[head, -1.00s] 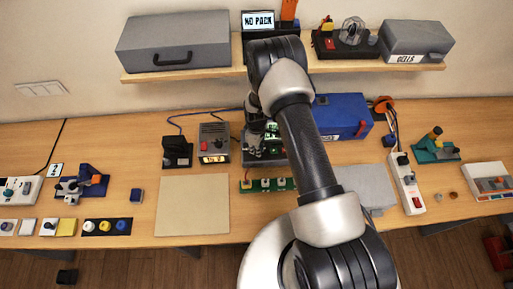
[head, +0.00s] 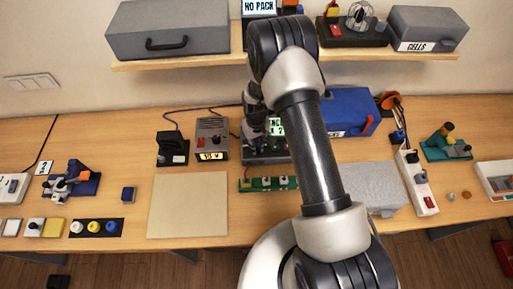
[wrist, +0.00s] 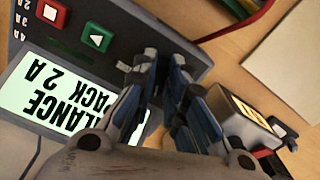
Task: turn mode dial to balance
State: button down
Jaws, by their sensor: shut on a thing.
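The charger (wrist: 100,58) is a dark grey box under my gripper. It also shows in the head view (head: 262,158), mostly behind my arm. Its lit screen (wrist: 62,92) is upside down in the wrist view and partly covered; the letters "LANCE" and "ACK 2 A" are readable. A red-square button (wrist: 53,12) and a green-triangle button (wrist: 96,37) sit beside the screen. My gripper (wrist: 160,62) has its fingers close together at the charger's face, shut on the mode dial, which the fingertips hide. In the head view my gripper (head: 256,122) is above the charger.
A grey power supply (head: 212,138) stands left of the charger. A green board (head: 268,184) lies in front. A blue case (head: 350,110) and a white power strip (head: 417,183) are at right. A beige mat (head: 188,205) is bare.

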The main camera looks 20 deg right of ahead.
jog(key=shift+a+m+b, duration=0.1)
jog(key=shift+m+b, duration=0.95)
jog(key=shift+m, duration=0.65)
jog(key=c, duration=1.6)
grip_release()
jog(key=shift+r, duration=0.1)
notch_tip(320, 180, up, 12)
